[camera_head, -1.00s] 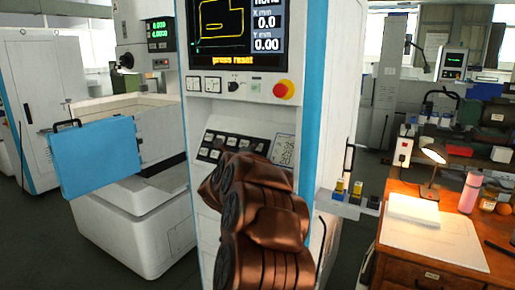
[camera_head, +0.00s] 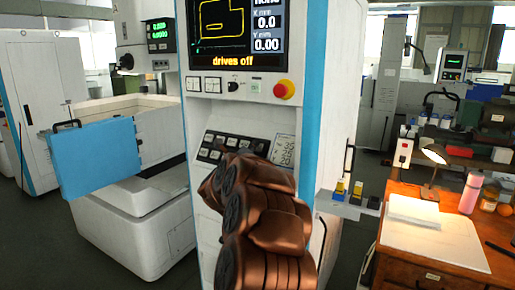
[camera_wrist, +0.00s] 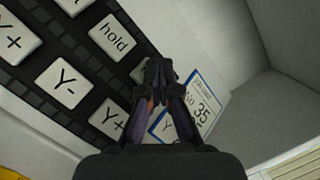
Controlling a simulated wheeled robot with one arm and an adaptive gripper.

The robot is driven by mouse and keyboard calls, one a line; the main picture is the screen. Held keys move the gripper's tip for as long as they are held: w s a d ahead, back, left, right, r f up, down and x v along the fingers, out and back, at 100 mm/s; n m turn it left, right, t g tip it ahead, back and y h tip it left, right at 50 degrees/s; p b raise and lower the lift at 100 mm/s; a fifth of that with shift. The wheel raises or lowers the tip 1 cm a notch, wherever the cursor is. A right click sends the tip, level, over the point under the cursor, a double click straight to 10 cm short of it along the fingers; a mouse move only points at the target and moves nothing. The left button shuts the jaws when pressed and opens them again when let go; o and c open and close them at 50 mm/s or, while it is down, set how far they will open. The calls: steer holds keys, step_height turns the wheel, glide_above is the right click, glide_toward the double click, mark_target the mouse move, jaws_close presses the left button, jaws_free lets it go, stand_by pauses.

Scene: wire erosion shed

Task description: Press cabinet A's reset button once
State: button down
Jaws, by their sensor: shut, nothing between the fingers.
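The white control cabinet (camera_head: 310,130) with blue edge strips stands in front of me; no letter A is readable on it. Its screen (camera_head: 222,62) reads "drives off". Below are a row of small controls, a red stop knob (camera_head: 284,90) and a sloped keypad (camera_head: 228,145), partly hidden by my arm. In the wrist view my gripper (camera_wrist: 158,72) is shut and empty, its tips over the keypad's edge at a partly covered key (camera_wrist: 141,73) beside the "hold" key (camera_wrist: 112,35). Contact cannot be told. No reset label is readable.
A blue-framed card (camera_wrist: 205,95) lies beside the keys. A blue panel (camera_head: 97,160) and a machine tank stand at left. A small shelf (camera_head: 345,208) juts from the cabinet's right side, near a wooden desk (camera_head: 430,255) with a lamp.

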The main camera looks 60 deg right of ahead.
steer(key=shift+a+r, duration=0.35)
steer(key=shift+a, duration=0.1)
steer(key=shift+s+a+r, duration=0.1)
steer(key=shift+a+r, duration=0.65)
steer(key=shift+a, duration=0.3)
steer(key=shift+s+a+r, duration=0.1)
steer(key=shift+a+r, duration=0.65)
steer(key=shift+a, duration=0.25)
steer(key=shift+w, duration=0.1)
